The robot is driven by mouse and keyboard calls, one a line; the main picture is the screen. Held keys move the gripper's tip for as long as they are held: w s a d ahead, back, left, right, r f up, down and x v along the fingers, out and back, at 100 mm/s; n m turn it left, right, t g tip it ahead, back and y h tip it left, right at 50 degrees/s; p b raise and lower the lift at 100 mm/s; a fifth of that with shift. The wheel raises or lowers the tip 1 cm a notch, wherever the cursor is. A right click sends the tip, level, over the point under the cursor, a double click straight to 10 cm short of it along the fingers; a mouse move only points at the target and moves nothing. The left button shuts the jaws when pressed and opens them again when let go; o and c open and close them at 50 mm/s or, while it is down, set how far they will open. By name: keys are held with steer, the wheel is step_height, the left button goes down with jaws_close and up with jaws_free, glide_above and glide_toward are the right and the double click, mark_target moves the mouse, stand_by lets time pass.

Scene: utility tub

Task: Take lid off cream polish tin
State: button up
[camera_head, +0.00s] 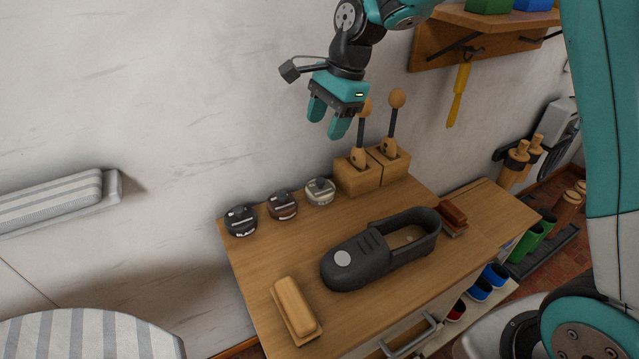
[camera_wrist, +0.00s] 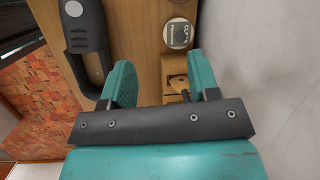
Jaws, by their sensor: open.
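The cream polish tin (camera_head: 320,191) sits on the wooden bench top (camera_head: 262,252), at the right end of a row of three tins. Its pale lid is on. A tin with a pale lid and dark lettering also shows in the wrist view (camera_wrist: 178,34), beyond the fingertips; it looks like the cream one. The brown tin (camera_head: 282,205) and black tin (camera_head: 241,221) stand to its left. My gripper (camera_head: 328,118) is open and empty, well above the bench near the wall. In the wrist view its fingers (camera_wrist: 160,76) are spread with nothing between them touching.
Two wooden holders (camera_head: 358,178) with round-knobbed brushes stand right of the cream tin, below my gripper. A dark shoe (camera_head: 350,262) lies mid-bench. A wooden-backed brush (camera_head: 294,306) lies at the front left, and a reddish-brown brush (camera_head: 453,217) at the right. A shelf (camera_head: 470,30) juts out upper right.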

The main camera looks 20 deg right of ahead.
steer(key=w+d+f+m, duration=0.3)
steer(key=w+f+m, duration=0.2)
steer(key=w+m, duration=0.15)
steer(key=p, duration=0.1)
glide_above(321, 180)
steer(key=d, duration=0.2)
step_height(321, 180, down, 9)
steer(key=shift+s+a+f, duration=0.15)
steer(key=shift+f, duration=0.05)
steer(key=shift+p+x, duration=0.6)
steer(key=shift+x, duration=2.35)
steer(key=c, duration=1)
steer(key=shift+r, duration=0.1)
